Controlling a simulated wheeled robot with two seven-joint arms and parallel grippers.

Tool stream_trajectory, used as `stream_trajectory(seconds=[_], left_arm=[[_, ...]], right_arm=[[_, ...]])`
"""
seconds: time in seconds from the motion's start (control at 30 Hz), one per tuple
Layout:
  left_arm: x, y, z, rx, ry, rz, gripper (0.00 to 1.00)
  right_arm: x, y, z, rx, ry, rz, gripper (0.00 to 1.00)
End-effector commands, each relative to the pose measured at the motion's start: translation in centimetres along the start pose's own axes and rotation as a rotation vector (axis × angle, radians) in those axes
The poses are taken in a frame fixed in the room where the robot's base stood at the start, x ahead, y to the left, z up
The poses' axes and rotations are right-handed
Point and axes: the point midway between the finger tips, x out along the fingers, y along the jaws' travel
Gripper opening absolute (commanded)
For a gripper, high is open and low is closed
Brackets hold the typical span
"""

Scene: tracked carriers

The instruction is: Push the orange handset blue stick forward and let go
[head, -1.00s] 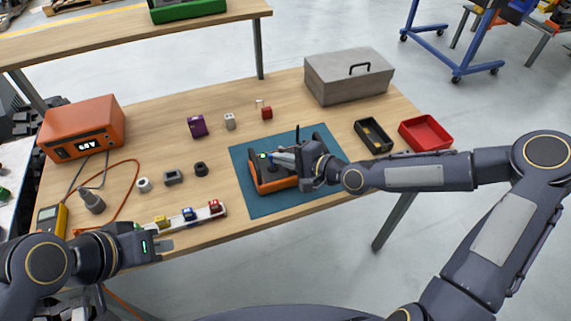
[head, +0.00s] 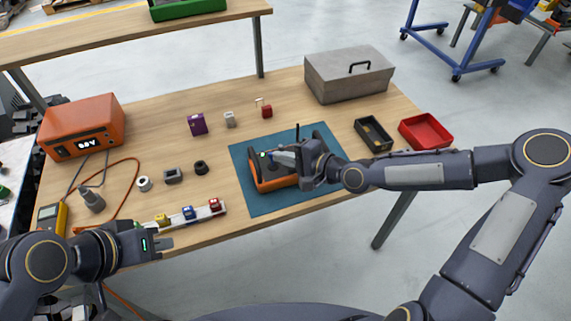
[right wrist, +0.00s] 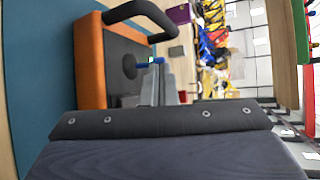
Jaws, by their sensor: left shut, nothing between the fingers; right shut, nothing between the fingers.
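The orange handset (head: 277,185) lies on a blue mat (head: 257,204). There, a short blue stick (right wrist: 140,62) rises from a round black base on the dark face. In the head view my right gripper mostly hides the stick. My right gripper (head: 272,156) is shut and empty over the handset, its fingers (right wrist: 160,90) close beside the stick; I cannot tell whether they touch. My left gripper (head: 170,243) is shut and empty near the table's front edge.
A white strip with coloured blocks (head: 188,213) lies near the left gripper. Dark (head: 373,134) and red (head: 426,132) trays and a grey toolbox (head: 348,75) stand to the right. An orange power unit (head: 82,128) stands left. Small blocks sit behind the mat.

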Motion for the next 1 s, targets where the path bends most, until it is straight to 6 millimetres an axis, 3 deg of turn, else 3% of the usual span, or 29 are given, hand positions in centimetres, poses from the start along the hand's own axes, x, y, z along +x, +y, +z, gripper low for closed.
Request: stream_trajectory(seconds=[1.0], left_arm=[[-1.1, 0.5, -0.5, 0.0, 0.0, 0.0, 0.0]], right_arm=[[-0.5, -1.5, 0.4, 0.0, 0.0, -0.001, 0.0]])
